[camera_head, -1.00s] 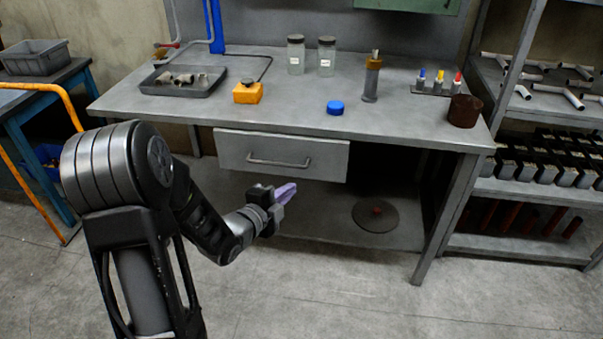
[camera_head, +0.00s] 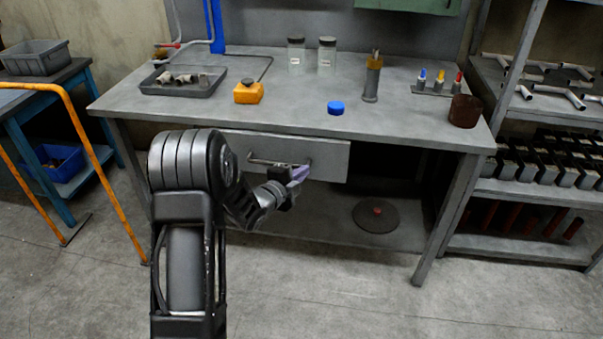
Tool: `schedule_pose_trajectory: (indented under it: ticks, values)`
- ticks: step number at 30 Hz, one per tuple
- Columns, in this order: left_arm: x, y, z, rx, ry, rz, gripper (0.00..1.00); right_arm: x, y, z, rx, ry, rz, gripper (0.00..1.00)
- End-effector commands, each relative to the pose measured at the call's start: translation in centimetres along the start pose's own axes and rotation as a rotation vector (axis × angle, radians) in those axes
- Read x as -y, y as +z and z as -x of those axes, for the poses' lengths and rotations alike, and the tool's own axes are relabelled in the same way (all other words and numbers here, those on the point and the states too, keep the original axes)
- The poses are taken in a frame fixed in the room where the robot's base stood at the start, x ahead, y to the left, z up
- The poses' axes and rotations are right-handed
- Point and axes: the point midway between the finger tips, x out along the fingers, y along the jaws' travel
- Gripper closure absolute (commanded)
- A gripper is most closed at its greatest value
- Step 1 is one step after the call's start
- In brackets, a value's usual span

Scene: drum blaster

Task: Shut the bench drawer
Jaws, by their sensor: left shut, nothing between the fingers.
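The grey bench drawer (camera_head: 327,159) sits under the bench top (camera_head: 300,118), left of its middle. Its front stands a little out from under the top. Its bar handle (camera_head: 262,160) is partly hidden by my arm and gripper. My left gripper (camera_head: 300,174) is in front of the drawer, at the right end of the handle. Its purple fingers are shut with nothing between them. I cannot tell whether they touch the drawer front. My right gripper is not in view.
On the bench stand a tray with pipe fittings (camera_head: 183,88), an orange container (camera_head: 248,93), a blue cap (camera_head: 335,108), two jars (camera_head: 327,55) and a brown pot (camera_head: 464,111). A round plate (camera_head: 378,216) lies on the lower shelf. An orange rail (camera_head: 104,180) stands at left.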

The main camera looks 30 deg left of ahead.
Motion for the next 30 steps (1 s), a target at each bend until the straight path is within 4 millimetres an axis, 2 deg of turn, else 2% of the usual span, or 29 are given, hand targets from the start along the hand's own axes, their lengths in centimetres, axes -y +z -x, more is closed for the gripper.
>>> schedule_pose_trajectory:
  ticks: [8,14,18,30]
  values:
    - [-0.1,0.2,-0.5,-0.001,-0.002,-0.001,1.00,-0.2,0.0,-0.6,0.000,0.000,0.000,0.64]
    - [0.4,1.2,-3.5,-0.001,-0.004,-0.001,1.00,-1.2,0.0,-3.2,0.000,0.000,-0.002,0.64]
    - [1.2,1.5,-4.7,0.000,-0.001,0.001,1.00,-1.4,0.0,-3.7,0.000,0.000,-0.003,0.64]
    - [1.8,1.5,-4.7,0.002,-0.007,0.000,1.00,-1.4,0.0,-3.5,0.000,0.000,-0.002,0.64]
